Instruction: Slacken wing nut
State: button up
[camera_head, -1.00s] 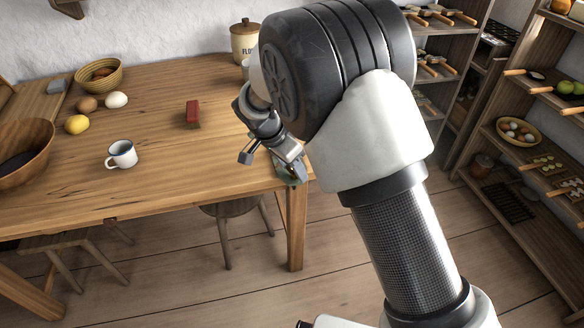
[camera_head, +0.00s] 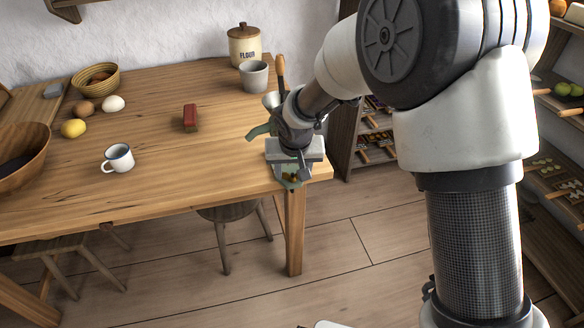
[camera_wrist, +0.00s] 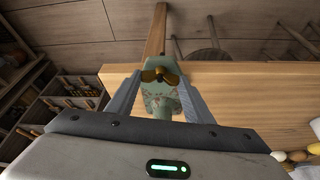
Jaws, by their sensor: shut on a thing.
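A brass wing nut (camera_wrist: 160,76) sits on the pale green clamp (camera_wrist: 158,98) of a mill at the table's corner. My gripper (camera_wrist: 159,82) reaches down with one finger on each side and is shut on the wing nut. In the head view the brass shows small, low on the clamp (camera_head: 288,183), with my gripper (camera_head: 291,176) over it. The mill's green spout (camera_head: 262,131) and upright wooden crank handle (camera_head: 281,68) show beside my wrist. My arm hides much of the mill's body, and the exact finger contact is hard to see.
The wooden table (camera_head: 190,165) carries a red block (camera_head: 190,118), a white mug (camera_head: 118,159), a grey cup (camera_head: 254,76), a flour jar (camera_head: 244,45) and bowls. A stool (camera_head: 235,222) stands under it. Shelves (camera_head: 368,135) stand to the right. Floor in front is open.

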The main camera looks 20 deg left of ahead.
jog(key=n+p, duration=0.2)
jog(key=n+g+y+p, duration=0.1)
jog(key=n+p, duration=0.1)
jog(key=n+y+p, duration=0.1)
jog(key=n+p, duration=0.1)
jog(key=shift+w+d+r+n, duration=0.2)
jog(key=shift+d+r+n, duration=0.05)
jog(key=shift+n, duration=0.05)
jog(key=n+g+p, duration=0.1)
jog(key=n+p, duration=0.1)
jog(key=n+g+p, duration=0.1)
jog(key=n+p, duration=0.1)
jog(key=shift+w+f+n+y, duration=0.1)
jog(key=shift+n+y, duration=0.2)
jog(key=shift+y, duration=0.1)
jog(key=n, duration=0.1)
jog(key=n+g, duration=0.1)
jog(key=n, duration=0.1)
jog(key=shift+w+f, duration=0.15)
jog(key=shift+w, duration=0.05)
jog(key=shift+w+n+g, duration=0.1)
jog(key=shift+n+g, duration=0.8)
jog(key=shift+n, duration=1.2)
jog(key=o, duration=1.1)
jog(key=shift+c, duration=0.2)
